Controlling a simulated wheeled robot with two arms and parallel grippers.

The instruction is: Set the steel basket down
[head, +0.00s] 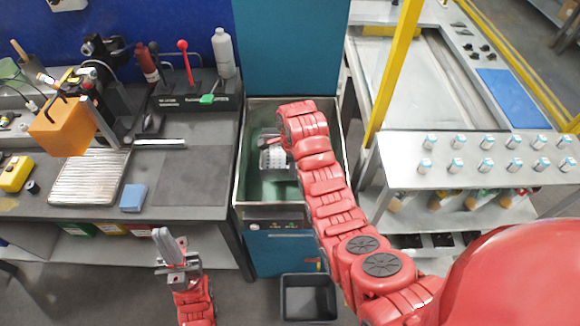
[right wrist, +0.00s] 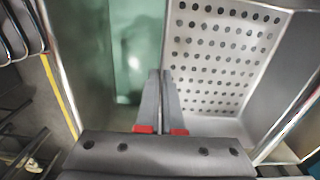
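The steel basket (head: 275,159) is a pale metal box with rows of round holes, inside the sink-like tank (head: 239,190) in the middle of the head view. Its perforated face (right wrist: 222,55) fills the upper right of the right wrist view. My right gripper (right wrist: 161,78) is closed at the basket's left edge, with the rim running in between the fingertips. My right arm hides part of the basket and tank in the head view. Whether the basket touches the tank floor cannot be told. My left gripper (head: 170,245) is apart, low beside the bench, and appears empty; its finger gap is unclear.
Greenish liquid or floor (right wrist: 136,45) shows in the tank beside the basket. The workbench (head: 190,185) stands left, with an orange block (head: 62,127) and bottles. A shelf table (head: 400,150) with several small vials stands right. A black bin (head: 308,298) is on the floor in front.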

